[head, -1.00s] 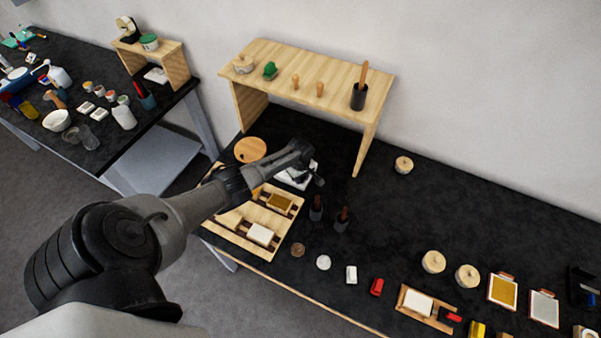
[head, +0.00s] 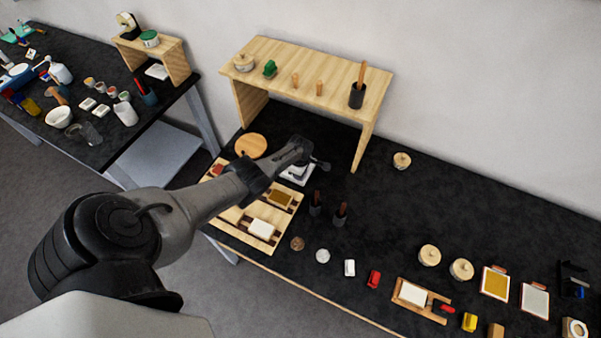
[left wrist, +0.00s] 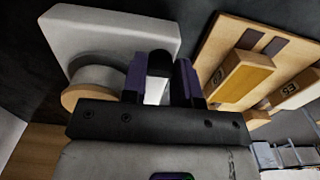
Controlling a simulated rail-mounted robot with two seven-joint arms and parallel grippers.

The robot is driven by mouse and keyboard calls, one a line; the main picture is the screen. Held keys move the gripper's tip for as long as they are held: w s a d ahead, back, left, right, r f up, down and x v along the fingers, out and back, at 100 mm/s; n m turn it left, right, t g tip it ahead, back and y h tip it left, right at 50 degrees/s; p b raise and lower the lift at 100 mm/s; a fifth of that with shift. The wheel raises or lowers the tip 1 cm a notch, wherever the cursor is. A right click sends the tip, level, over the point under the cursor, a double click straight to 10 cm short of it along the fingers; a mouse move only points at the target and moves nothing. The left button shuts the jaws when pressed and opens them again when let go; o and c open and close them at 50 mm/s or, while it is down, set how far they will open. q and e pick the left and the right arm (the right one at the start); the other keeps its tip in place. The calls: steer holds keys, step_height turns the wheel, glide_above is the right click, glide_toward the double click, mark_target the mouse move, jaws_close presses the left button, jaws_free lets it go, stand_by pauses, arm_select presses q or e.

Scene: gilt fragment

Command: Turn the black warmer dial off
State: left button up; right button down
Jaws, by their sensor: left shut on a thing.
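The white warmer (left wrist: 105,35) fills the upper left of the left wrist view. In the head view the warmer (head: 297,177) sits on the black bench below the wooden shelf, partly covered by my gripper. The black dial (left wrist: 160,64) stands between my two purple-dark fingers in the left wrist view. My left gripper (left wrist: 161,80) is shut on it, with a finger on each side. In the head view my left gripper (head: 312,160) is over the warmer and the dial is hidden. Any off mark is not legible. My right gripper is not in view.
A wooden tray (head: 231,231) with blocks lies close in front of the warmer. A round wooden disc (head: 251,146) lies behind it to the left. The wooden shelf (head: 330,74) stands behind. Two dark handled tools (head: 340,213) stand to the right.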

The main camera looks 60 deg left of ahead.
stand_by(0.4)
arm_select(q)
steer(key=o, duration=0.7)
steer(key=shift+a, duration=0.1)
steer(key=shift+o, duration=1.1)
steer(key=shift+r+p, duration=0.4)
steer(key=shift+r, duration=0.1)
step_height(320, 180, up, 13)
steer(key=p, duration=0.5)
steer(key=shift+p, duration=0.35)
steer(key=shift+f, duration=0.1)
